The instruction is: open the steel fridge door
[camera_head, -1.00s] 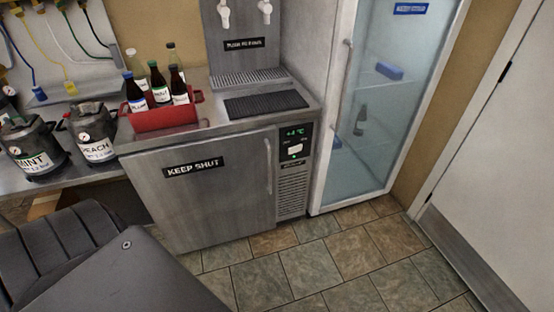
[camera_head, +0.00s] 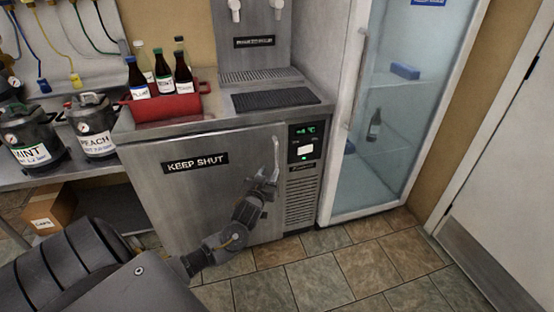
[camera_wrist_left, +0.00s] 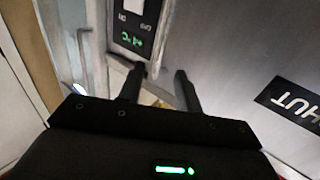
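The steel fridge door (camera_head: 185,205), labelled KEEP SHUT (camera_head: 195,162), is shut. Its upright bar handle (camera_head: 277,150) is near the door's right edge. My left gripper (camera_head: 268,176) is at the lower part of the handle, in front of the door. In the left wrist view, turned over, its two fingers (camera_wrist_left: 159,72) stand apart with the steel door (camera_wrist_left: 230,45) beyond them. I cannot make out the handle clearly there, nor tell whether the fingers touch it. My right gripper is not in view.
The control panel (camera_head: 303,142) with a green display is right of the door. A red bottle carrier (camera_head: 165,108) stands on top. A glass-door fridge (camera_head: 385,150) is at the right. Kegs (camera_head: 92,125) stand on the left shelf. The tiled floor (camera_head: 330,270) in front is clear.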

